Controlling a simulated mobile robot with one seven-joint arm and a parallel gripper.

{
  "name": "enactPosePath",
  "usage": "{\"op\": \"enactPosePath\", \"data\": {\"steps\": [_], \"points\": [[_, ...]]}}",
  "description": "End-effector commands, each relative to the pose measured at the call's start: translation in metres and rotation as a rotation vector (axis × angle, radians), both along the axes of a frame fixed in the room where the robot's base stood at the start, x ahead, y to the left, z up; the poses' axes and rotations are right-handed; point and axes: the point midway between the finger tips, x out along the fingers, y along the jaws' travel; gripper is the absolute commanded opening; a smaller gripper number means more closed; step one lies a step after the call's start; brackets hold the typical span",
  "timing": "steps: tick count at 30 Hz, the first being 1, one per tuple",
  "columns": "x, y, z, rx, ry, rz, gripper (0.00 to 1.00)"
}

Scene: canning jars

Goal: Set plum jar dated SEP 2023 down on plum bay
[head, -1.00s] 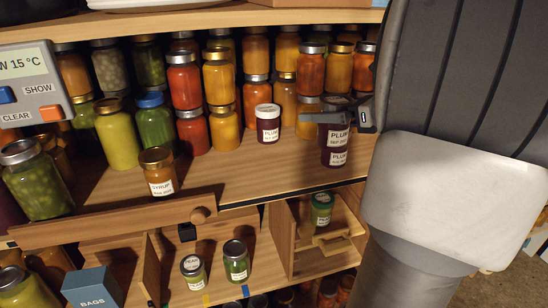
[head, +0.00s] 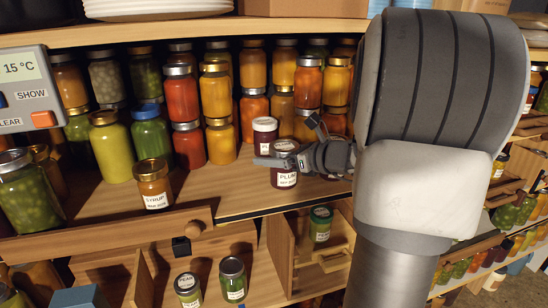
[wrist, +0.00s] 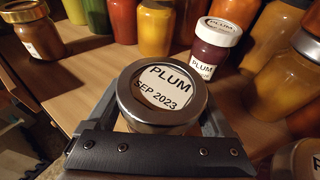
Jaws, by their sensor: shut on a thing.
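The plum jar dated SEP 2023 (head: 284,177) is dark, with a white label and a silver-rimmed lid. My gripper (head: 277,161) is shut on it near its top; in the wrist view the jar's lid (wrist: 162,92) sits between the two fingers. The jar looks upright, over the front part of the shelf board; I cannot tell whether its base touches the board. A second plum jar (head: 265,133) with a white lid stands just behind it, also seen in the wrist view (wrist: 212,48). No marking names the plum bay.
Orange and yellow jars (head: 220,140) stand in stacks behind. A syrup jar (head: 153,185) stands at the left near the shelf edge. Bare board (head: 225,185) lies between it and the held jar. Another lidded jar (wrist: 303,160) is close at the wrist view's lower right.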

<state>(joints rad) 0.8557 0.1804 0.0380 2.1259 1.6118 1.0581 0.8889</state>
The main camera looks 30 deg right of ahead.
Motion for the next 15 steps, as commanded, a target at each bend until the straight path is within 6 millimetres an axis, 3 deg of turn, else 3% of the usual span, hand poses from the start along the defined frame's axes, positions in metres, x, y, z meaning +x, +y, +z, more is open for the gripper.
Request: {"op": "enactPosePath", "data": {"steps": [10, 11, 13, 15], "points": [[0.0003, 0.0001, -0.0026, -0.001, -0.003, 0.001, 0.00], [0.0001, 0.0001, -0.0036, -0.001, -0.001, 0.000, 0.87], [0.0001, 0.0001, -0.0026, -0.001, -0.001, 0.000, 1.00], [0.0001, 0.0001, -0.0026, -0.001, 0.000, 0.001, 1.00]]}}
